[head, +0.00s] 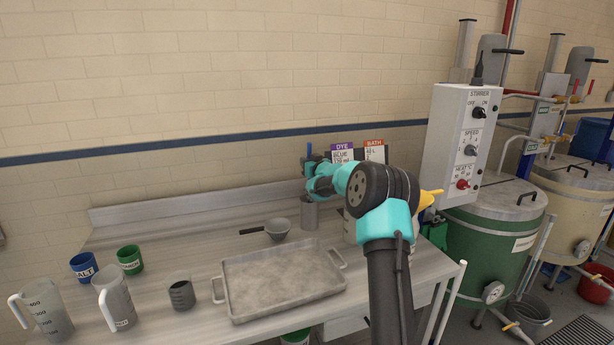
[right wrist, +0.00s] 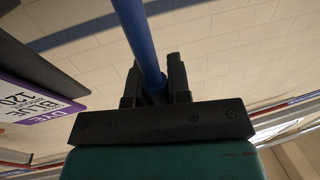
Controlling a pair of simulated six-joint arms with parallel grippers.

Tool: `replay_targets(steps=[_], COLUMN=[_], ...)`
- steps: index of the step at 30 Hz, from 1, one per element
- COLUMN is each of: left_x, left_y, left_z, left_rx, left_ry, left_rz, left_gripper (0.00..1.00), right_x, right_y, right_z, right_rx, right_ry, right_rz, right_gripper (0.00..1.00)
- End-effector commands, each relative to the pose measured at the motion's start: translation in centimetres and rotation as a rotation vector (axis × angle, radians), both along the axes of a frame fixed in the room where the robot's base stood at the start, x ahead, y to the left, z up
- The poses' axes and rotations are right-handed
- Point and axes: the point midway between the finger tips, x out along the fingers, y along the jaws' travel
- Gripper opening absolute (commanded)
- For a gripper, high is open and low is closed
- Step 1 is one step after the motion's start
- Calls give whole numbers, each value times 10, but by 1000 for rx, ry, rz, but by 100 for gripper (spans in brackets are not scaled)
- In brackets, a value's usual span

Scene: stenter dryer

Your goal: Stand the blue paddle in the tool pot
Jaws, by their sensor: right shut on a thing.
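The blue paddle shows as a short blue bit (head: 308,149) above my right gripper (head: 312,165) in the head view. In the right wrist view its round blue shaft (right wrist: 138,42) runs between the two black fingers (right wrist: 156,88), which are shut on it. The grey tool pot (head: 309,215) stands at the back of the bench, just below my right gripper. The paddle's lower part is hidden, and I cannot tell whether its end is inside the pot. My left gripper is not in view.
The metal tray (head: 280,283) lies in front of the pot, and a dark-handled grey scoop (head: 277,229) to its left. Several jugs and cups stand at the left. The DYE card (head: 342,152) and BATH card (head: 374,150) are behind. The stirrer control box (head: 462,145) is at the right.

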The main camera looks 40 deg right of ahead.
Motion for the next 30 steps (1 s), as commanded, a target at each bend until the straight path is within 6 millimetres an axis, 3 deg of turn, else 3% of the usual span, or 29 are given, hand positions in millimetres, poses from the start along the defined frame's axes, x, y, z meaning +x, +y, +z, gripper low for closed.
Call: replay_targets(steps=[11,25,26,30], left_x=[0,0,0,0], left_y=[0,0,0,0], left_z=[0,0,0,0], left_rx=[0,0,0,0], left_ry=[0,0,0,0], left_rz=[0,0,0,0], left_gripper=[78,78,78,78], right_x=[0,0,0,0], right_y=[0,0,0,0], right_z=[-46,-53,-52,-52], right_rx=[1,1,1,0], right_ry=[2,1,0,1], right_rz=[0,0,0,0], right_gripper=[0,0,21,34])
